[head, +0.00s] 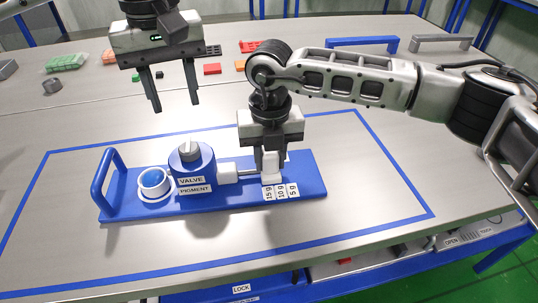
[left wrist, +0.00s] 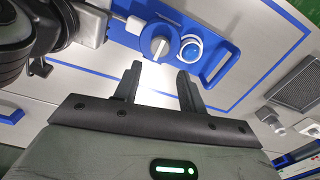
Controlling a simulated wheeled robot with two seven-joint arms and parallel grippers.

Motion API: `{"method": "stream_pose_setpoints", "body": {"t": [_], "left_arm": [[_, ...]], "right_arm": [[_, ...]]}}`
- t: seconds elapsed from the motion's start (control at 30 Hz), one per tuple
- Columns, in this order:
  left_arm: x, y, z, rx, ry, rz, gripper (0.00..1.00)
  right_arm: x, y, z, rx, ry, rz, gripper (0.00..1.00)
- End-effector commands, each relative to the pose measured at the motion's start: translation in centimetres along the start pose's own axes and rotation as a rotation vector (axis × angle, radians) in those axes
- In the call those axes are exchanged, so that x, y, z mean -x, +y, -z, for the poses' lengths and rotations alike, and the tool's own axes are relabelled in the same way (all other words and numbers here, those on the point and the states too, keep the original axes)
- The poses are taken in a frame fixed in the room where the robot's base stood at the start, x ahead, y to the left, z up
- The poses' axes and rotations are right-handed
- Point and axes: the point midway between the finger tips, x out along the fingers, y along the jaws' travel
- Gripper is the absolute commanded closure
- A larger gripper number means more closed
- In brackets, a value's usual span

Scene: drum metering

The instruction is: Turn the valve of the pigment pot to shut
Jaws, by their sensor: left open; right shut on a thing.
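The pigment pot (head: 192,170) is a blue cylinder with a grey valve knob (head: 188,149) on top and the labels VALVE and PIGMENT. It stands on a blue base (head: 228,196) with a handle at the left end. The knob also shows in the left wrist view (left wrist: 158,46). My left gripper (head: 174,103) is open and empty, above and behind the pot. My right gripper (head: 271,165) is shut on the white slider block (head: 271,170) at the end of a rod, beside the labels 15 g, 10 g and 5 g. Its fingers partly hide the block.
A white-and-blue cup (head: 153,181) stands on the base left of the pot. A blue tape outline (head: 398,184) surrounds the base on the grey table. Coloured bricks (head: 66,62) lie at the back left. The table in front of the base is clear.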

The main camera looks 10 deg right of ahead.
Motion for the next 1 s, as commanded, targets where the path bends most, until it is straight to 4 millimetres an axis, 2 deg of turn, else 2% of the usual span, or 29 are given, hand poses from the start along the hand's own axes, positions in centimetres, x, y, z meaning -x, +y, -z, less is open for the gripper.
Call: {"method": "stream_pose_setpoints", "body": {"t": [0.23,0.37,0.47,1.0], "left_arm": [[0.0,0.0,0.0,0.030,0.000,0.000,0.45],[0.2,0.0,0.0,0.178,0.000,0.000,0.45],[0.3,0.0,0.0,0.385,0.000,-0.001,0.45],[1.4,0.0,-0.1,1.798,0.000,-0.001,0.45]], "right_arm": [[0.1,0.0,0.0,0.000,0.000,-0.001,1.00],[0.1,0.0,0.0,0.000,0.000,-0.001,1.00],[0.1,0.0,0.0,0.000,0.000,-0.001,1.00],[0.1,0.0,0.0,0.000,-0.001,-0.002,1.00]]}}
